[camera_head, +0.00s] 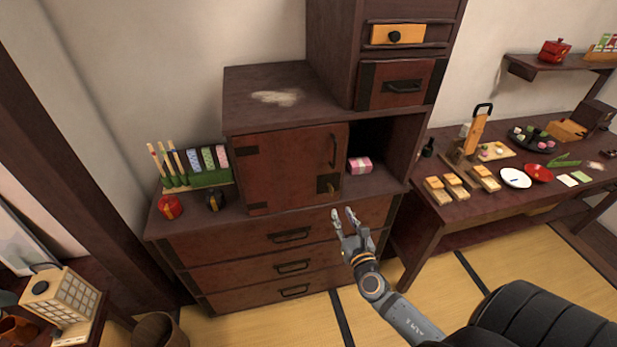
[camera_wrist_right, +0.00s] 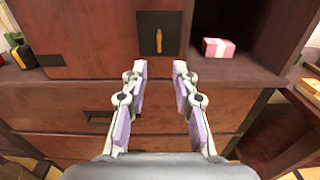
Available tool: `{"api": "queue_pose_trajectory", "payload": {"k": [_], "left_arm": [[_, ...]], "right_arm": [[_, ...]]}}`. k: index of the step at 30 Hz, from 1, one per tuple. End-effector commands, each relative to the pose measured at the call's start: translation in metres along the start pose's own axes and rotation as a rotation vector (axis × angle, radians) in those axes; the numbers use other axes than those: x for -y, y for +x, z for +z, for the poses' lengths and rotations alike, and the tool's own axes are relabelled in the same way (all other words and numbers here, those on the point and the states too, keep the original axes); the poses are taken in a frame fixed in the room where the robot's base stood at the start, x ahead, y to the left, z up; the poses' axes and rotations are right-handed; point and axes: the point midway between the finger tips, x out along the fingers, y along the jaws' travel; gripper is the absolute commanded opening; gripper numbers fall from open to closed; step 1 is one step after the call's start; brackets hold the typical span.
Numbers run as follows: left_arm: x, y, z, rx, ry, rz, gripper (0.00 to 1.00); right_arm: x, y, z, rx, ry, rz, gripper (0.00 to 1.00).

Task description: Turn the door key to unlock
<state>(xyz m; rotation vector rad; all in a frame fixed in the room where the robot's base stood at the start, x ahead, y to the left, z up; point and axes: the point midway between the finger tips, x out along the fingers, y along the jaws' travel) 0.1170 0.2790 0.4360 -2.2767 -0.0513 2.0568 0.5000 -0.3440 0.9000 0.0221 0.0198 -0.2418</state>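The brass door key (camera_head: 331,188) sits in a dark lock plate at the lower right of the red-brown cabinet door (camera_head: 290,165). In the right wrist view the key (camera_wrist_right: 159,41) stands upright on its dark plate (camera_wrist_right: 146,22), just beyond and between my fingertips. My right gripper (camera_head: 344,213) is open and empty, in front of the cabinet and below the key. In the right wrist view its two fingers (camera_wrist_right: 160,68) are spread apart and do not touch the key. My left gripper is not in view.
A pink wrapped box (camera_head: 359,166) stands in the open compartment right of the door. Drawers (camera_head: 290,237) lie below. A red pouch (camera_head: 170,207) and a dark pouch (camera_head: 215,200) stand on the ledge at left. A table (camera_head: 450,212) with food stands at right.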

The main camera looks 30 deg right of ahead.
Motion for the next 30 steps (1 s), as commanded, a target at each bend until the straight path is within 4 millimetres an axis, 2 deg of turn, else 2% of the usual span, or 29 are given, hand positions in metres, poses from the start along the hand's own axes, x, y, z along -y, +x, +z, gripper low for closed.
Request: {"api": "queue_pose_trajectory", "payload": {"k": [5, 8, 14, 21, 25, 30], "left_arm": [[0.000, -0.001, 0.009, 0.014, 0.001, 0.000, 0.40], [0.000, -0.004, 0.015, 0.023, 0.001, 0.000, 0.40], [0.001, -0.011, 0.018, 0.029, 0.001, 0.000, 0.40], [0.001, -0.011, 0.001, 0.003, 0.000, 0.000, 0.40], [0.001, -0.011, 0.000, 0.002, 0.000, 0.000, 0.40], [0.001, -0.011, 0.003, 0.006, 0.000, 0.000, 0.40]], "right_arm": [[-0.002, 0.001, 0.007, 0.016, -0.028, 0.007, 0.28], [-0.002, 0.011, 0.008, 0.016, -0.026, 0.006, 0.28], [-0.002, 0.053, 0.010, 0.017, -0.024, 0.005, 0.28], [-0.003, 0.095, 0.007, 0.015, -0.023, 0.005, 0.28], [-0.003, 0.103, 0.007, 0.013, -0.022, 0.006, 0.28], [-0.003, 0.105, 0.007, 0.013, -0.022, 0.006, 0.28]]}}
